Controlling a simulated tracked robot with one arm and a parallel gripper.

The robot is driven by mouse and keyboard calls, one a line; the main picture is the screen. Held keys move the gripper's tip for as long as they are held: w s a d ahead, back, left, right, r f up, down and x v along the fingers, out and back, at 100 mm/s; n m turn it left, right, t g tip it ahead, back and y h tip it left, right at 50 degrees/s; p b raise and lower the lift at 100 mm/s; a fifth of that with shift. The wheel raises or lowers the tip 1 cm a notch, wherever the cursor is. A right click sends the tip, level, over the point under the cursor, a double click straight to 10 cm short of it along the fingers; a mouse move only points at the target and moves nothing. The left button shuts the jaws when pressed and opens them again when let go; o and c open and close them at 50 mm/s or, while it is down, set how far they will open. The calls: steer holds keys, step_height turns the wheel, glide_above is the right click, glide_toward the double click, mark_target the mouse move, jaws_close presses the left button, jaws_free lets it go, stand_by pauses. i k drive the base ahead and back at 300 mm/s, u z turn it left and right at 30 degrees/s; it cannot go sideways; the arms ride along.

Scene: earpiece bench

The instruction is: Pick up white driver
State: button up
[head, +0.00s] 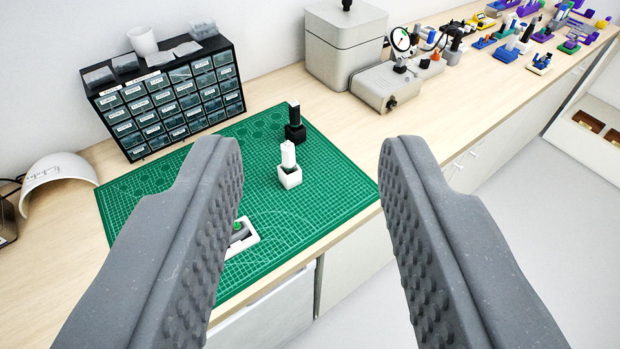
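The white driver (288,155) stands upright in a small white square holder (290,178) on the green cutting mat (335,185). A black driver (294,115) stands upright in a black holder (295,133) just behind it. My gripper (312,150) is in the foreground, its two grey ridged fingers wide apart with nothing between them. In the picture, the white driver shows in the gap between the fingers, nearer the left one, and it is farther away than the fingers. A white tray (250,241) with a green part lies on the mat, partly hidden by the left finger.
A black drawer cabinet (165,100) stands at the back left, with a white cup (142,40) on top. A white curved shade (60,170) is at the left. Grey boxes (345,45) and several colourful small items stand along the bench to the right. The bench's front edge runs just before the mat.

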mark_target(289, 163)
steer(key=u, duration=0.2)
steer(key=i, duration=0.85)
steer(key=z, duration=0.1)
